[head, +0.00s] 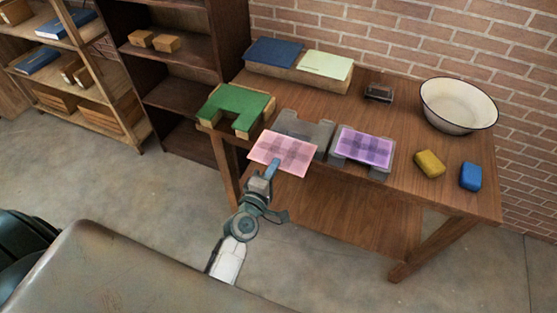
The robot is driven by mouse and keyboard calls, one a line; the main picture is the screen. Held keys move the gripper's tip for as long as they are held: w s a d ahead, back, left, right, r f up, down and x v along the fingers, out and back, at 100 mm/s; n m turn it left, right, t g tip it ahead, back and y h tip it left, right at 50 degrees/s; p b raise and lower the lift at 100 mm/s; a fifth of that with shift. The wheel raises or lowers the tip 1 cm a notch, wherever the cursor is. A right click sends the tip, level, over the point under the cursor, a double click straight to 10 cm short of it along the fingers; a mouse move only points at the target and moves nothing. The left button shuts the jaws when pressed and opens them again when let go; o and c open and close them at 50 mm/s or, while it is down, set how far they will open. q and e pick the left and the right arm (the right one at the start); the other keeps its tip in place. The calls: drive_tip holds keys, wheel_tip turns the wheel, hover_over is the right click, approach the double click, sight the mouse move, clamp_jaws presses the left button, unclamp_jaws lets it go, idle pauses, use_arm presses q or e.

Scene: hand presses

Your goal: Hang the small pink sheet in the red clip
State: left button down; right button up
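The small pink sheet (292,146) shows a darker checked pattern and is held roughly flat at the front edge of the table, in front of a grey press. My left gripper (273,168) reaches up from below and is shut on the sheet's near edge. The sheet looks raised off the press, partly over the table's edge. I see no red clip in the head view. My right gripper is not in view.
The wooden table (419,187) carries a grey press (316,131), a purple sheet (366,150) on another, a green piece (234,104), blue and pale green sheets, a small dark object (378,92), a white basin (458,104) and yellow (429,163) and blue (471,176) blocks. Shelves stand left.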

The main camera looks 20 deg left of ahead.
use_arm(q)
drive_tip(key=shift+s+a+b, duration=0.15)
drive_tip(key=shift+s+b, duration=0.7)
drive_tip(key=shift+s, duration=1.9)
